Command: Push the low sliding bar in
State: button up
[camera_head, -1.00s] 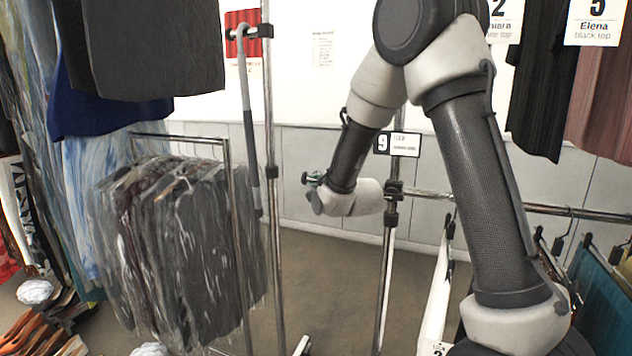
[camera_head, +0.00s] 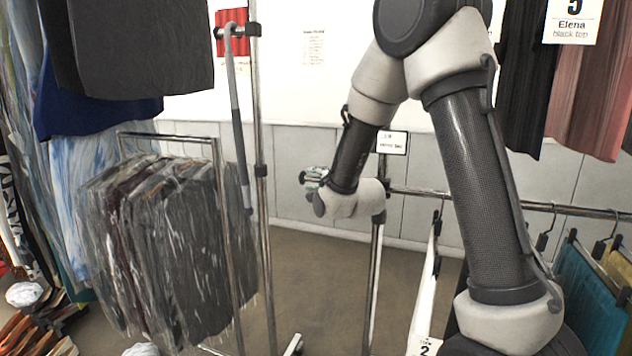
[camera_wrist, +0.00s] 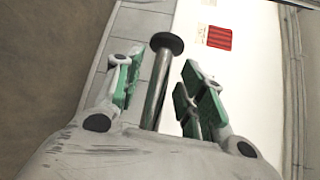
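My gripper (camera_head: 314,176) points left beside the slim upright post, at about the height of the low rail. In the wrist view, my gripper's green-padded fingers (camera_wrist: 160,68) stand apart. A round metal bar with a black end cap (camera_wrist: 155,90) lies between them, with a visible gap on each side, so they are not closed on it. It looks like the end of the low sliding bar. In the head view the low bar (camera_head: 470,202) runs right from the post, behind my arm.
A rack of plastic-covered dark garments (camera_head: 165,240) and a tall metal upright (camera_head: 262,180) stand left of my gripper. Hangers with a teal garment (camera_head: 592,300) hang at right. A small white sign (camera_head: 392,143) is just above my wrist. Bare floor lies between the uprights.

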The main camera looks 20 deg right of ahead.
jog(key=f+v, duration=0.1)
jog(key=v, duration=0.5)
jog(key=shift+s+r, duration=0.25)
jog(key=shift+r, duration=0.3)
notch_tip(320, 180, down, 7)
jog(key=a, duration=0.2)
notch_tip(320, 180, up, 5)
jog(key=n+t, duration=0.3)
jog(key=shift+y, duration=0.3)
jog(key=x, duration=0.5)
jog(key=d+x, duration=0.1)
jog(key=x, duration=0.1)
jog(key=shift+w+f, duration=0.15)
jog(key=shift+w, duration=0.1)
jog(key=shift+c, duration=0.2)
